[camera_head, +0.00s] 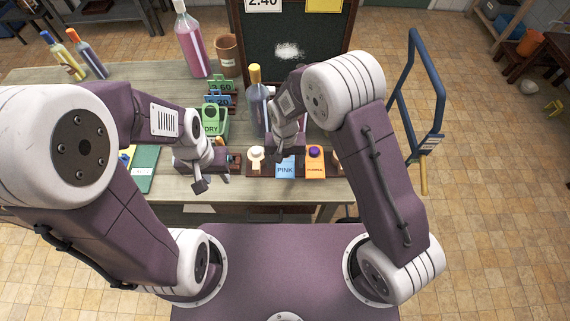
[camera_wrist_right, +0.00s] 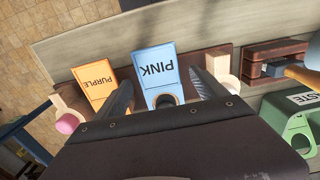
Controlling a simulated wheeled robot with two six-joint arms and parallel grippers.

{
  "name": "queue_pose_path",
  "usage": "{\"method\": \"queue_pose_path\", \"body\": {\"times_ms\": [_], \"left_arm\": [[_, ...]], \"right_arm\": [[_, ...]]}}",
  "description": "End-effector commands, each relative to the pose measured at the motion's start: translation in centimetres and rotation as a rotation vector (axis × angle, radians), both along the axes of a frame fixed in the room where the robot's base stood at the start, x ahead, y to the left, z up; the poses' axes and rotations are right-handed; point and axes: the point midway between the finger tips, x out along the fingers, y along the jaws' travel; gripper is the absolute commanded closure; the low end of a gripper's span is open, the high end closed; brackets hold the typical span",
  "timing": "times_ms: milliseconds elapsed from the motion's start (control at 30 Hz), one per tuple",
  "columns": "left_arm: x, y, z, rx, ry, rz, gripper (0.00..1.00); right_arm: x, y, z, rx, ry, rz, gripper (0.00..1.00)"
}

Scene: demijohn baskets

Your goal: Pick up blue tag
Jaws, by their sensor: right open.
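A light blue tag marked PINK (camera_head: 285,168) rests on a dark wooden rack at the table's front edge. In the right wrist view this blue tag (camera_wrist_right: 158,70) lies between the two dark fingers of my right gripper (camera_wrist_right: 160,84), with gaps on both sides. My right gripper (camera_head: 281,150) is open just behind the tag in the head view. My left gripper (camera_head: 213,183) hangs at the front edge, left of the rack, with its fingers apart and empty.
An orange tag marked PURPLE (camera_head: 315,166) sits right of the blue one, and a pale round-headed peg (camera_head: 256,155) to its left. A yellow-capped bottle (camera_head: 255,100) stands close behind my right gripper. A green tag (camera_head: 213,120) and green booklet (camera_head: 144,166) lie leftward.

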Motion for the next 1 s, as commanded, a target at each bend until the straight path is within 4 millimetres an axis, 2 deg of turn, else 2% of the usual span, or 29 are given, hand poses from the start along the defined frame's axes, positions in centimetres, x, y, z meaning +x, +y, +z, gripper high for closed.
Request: {"method": "queue_pose_path", "body": {"times_ms": [167,267,400,433,667,800,1000], "left_arm": [[0.0,0.0,0.0,0.000,0.000,0.000,0.64],[0.0,0.0,0.0,0.000,0.000,0.000,0.64],[0.0,0.0,0.0,0.000,0.000,0.000,0.64],[0.0,0.0,0.0,0.000,0.000,0.000,0.64],[0.0,0.0,0.1,0.000,0.000,0.000,0.64],[0.0,0.0,0.0,0.000,0.000,0.000,0.64],[0.0,0.0,-0.9,0.000,0.000,0.000,0.64]], "right_arm": [[0.0,0.0,0.0,0.000,0.000,0.000,0.18],[0.0,0.0,0.0,0.000,0.000,0.000,0.40],[0.0,0.0,0.0,0.000,0.000,0.000,0.79],[0.0,0.0,0.0,0.000,0.000,0.000,0.82],[0.0,0.0,0.1,0.000,0.000,0.000,0.82],[0.1,0.1,1.1,0.002,-0.004,0.000,0.82],[0.1,0.1,4.6,0.003,-0.006,0.000,0.82]]}}
